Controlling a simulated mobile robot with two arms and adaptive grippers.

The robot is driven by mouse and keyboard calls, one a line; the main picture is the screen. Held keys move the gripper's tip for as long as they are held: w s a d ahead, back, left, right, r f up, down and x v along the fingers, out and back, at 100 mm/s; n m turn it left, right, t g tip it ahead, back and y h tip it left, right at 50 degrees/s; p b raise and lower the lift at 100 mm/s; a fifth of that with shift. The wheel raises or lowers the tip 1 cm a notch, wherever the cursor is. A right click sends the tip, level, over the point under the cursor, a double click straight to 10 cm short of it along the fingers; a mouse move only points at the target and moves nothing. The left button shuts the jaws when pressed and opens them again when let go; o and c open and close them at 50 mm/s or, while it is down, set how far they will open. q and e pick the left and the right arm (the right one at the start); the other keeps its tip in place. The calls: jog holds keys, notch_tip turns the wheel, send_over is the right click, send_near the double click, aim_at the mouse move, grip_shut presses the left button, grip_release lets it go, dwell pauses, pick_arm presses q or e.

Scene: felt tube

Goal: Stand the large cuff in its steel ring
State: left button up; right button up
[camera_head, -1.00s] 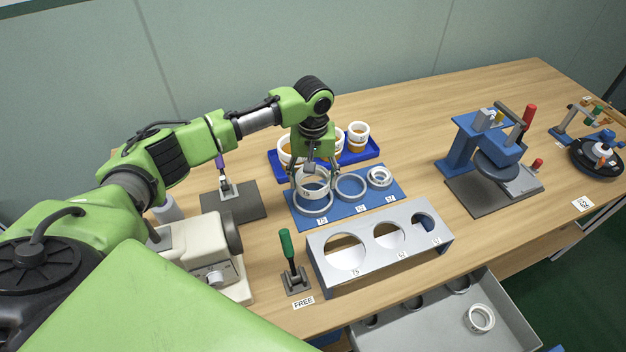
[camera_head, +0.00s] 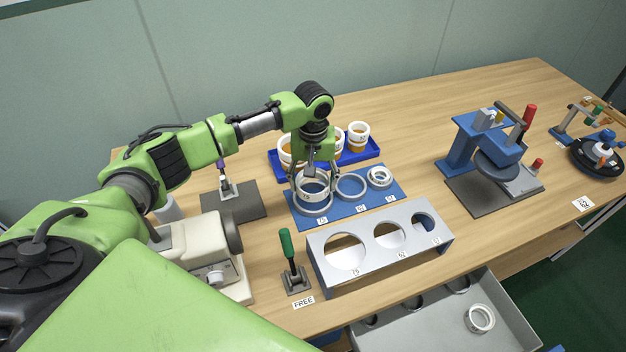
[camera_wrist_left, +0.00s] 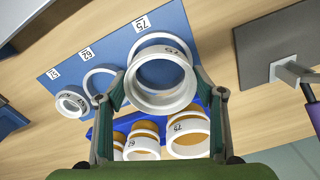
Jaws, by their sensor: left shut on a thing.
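The large white cuff (camera_head: 312,197), marked 75 in the left wrist view (camera_wrist_left: 160,105), is held upright between the fingers of my left gripper (camera_head: 314,187). The fingertips (camera_wrist_left: 168,90) press its outer sides. It is just over the large steel ring (camera_head: 316,213) labelled 75 on the blue mat (camera_head: 343,213). The ring's far arc shows beyond the cuff in the left wrist view (camera_wrist_left: 158,37). The cuff looks roughly centred on the ring in the head view. I cannot tell whether its lower edge is inside the ring. My right gripper is not in view.
The middle ring (camera_head: 352,199) is empty; a small white cuff (camera_head: 380,176) stands in the smallest ring. A blue tray (camera_head: 366,155) with white-and-orange cups lies behind. A grey rack with round holes (camera_head: 372,270) stands in front, and a green-handled lever (camera_head: 287,245) front left.

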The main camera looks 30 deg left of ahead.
pick_arm(q)
jog(key=shift+f, duration=0.15)
jog(key=shift+f, duration=0.85)
jog(key=shift+f, duration=0.2)
jog(key=shift+f, duration=0.7)
jog(key=shift+f, duration=0.25)
dwell(0.4)
jog(key=shift+r, duration=0.1)
jog(key=shift+r+p, duration=0.2)
jog(key=shift+p, duration=0.35)
